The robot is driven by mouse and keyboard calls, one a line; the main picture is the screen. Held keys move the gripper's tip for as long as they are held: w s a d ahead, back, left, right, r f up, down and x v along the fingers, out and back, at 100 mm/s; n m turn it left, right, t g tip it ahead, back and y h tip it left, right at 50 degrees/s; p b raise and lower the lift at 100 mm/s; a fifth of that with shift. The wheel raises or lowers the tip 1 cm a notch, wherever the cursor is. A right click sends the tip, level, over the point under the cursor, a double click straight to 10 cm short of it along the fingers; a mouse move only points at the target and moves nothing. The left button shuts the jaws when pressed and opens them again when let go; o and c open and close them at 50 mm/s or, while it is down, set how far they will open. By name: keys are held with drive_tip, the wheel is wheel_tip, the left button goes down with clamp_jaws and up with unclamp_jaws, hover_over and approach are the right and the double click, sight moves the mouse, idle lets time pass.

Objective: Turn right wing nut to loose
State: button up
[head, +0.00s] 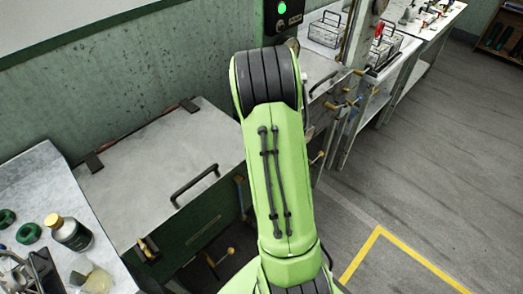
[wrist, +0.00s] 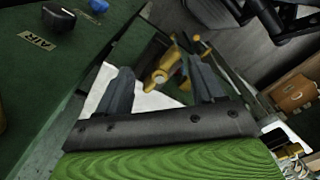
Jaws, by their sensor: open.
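In the wrist view my gripper (wrist: 159,66) has its two dark fingers spread, with a clear gap between them. A brass-yellow fitting (wrist: 161,74) that looks like a wing nut shows beyond and between the fingertips, nearer the right finger. I cannot tell its turned position or whether a finger touches it. More yellow metal (wrist: 197,38) shows just above the right finger. In the head view my green arm hides the gripper. Small brass fittings show on the stands right of the arm (head: 317,158) and at the left basin's front (head: 148,248); which is the right wing nut is unclear.
A grey basin lid (head: 150,165) with a black handle (head: 195,185) lies left of my arm. A bench at far left holds a brown bottle (head: 70,232). A green panel labelled AIR (wrist: 37,41) is close on the wrist view's left. The floor (head: 430,190) at right is clear.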

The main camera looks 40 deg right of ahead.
wheel_tip(320, 180, up, 16)
drive_tip(key=p, duration=0.2)
drive_tip(key=shift+f, duration=0.15)
drive_tip(key=s+a+r+m+t, duration=0.1)
drive_tip(key=a+r+m+t, duration=0.1)
drive_tip(key=a+r, duration=0.45)
drive_tip(key=s+a+f+m+t, duration=0.1)
drive_tip(key=s+a+m+t, duration=0.2)
drive_tip(key=s+a+m, duration=0.4)
drive_tip(key=s+a, duration=0.7)
drive_tip(key=a, duration=0.2)
drive_tip(key=shift+s+a+m+t, duration=0.25)
drive_tip(key=shift+m+t, duration=0.05)
